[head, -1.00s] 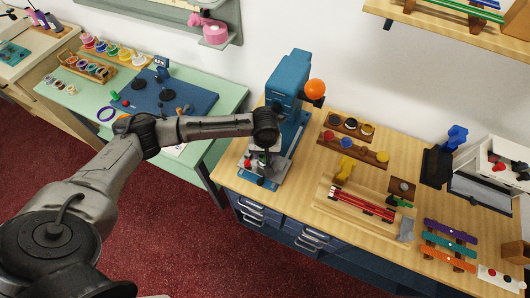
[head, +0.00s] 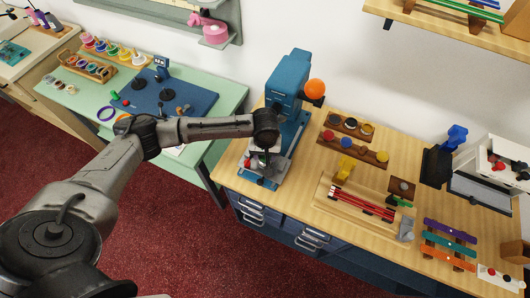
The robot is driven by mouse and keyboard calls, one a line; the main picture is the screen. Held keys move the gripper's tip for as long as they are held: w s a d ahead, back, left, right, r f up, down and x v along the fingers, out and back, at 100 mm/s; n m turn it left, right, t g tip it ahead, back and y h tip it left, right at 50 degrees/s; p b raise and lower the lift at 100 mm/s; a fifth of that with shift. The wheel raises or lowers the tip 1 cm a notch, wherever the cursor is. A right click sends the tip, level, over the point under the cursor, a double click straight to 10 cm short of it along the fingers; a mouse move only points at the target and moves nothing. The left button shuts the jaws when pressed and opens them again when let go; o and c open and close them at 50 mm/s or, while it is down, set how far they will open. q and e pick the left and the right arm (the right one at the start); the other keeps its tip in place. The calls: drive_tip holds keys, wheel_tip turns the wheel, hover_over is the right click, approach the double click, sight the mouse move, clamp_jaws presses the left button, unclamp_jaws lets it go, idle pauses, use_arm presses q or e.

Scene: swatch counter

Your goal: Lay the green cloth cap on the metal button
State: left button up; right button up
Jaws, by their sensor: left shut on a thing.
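My left gripper (head: 262,161) is over the base of the blue press (head: 287,85), under its head, fingers pointing down. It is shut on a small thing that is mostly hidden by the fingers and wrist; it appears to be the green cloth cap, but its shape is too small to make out. The metal button cannot be told apart among the small grey parts on the press base (head: 262,183). I cannot tell whether the held thing touches anything below it. My right gripper is out of view.
The press has an orange ball (head: 315,89) on its handle. To its right on the wooden counter stand a rack of coloured pots (head: 352,140) and a wooden tray with red rods (head: 360,206).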

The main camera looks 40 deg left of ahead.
use_arm(q)
drive_tip(key=shift+f, duration=0.35)
drive_tip(key=o, duration=0.7)
drive_tip(key=shift+r, duration=0.6)
wheel_tip(320, 180, up, 13)
drive_tip(key=p, duration=0.1)
drive_tip(key=shift+f+p, duration=0.2)
drive_tip(key=shift+p, duration=0.15)
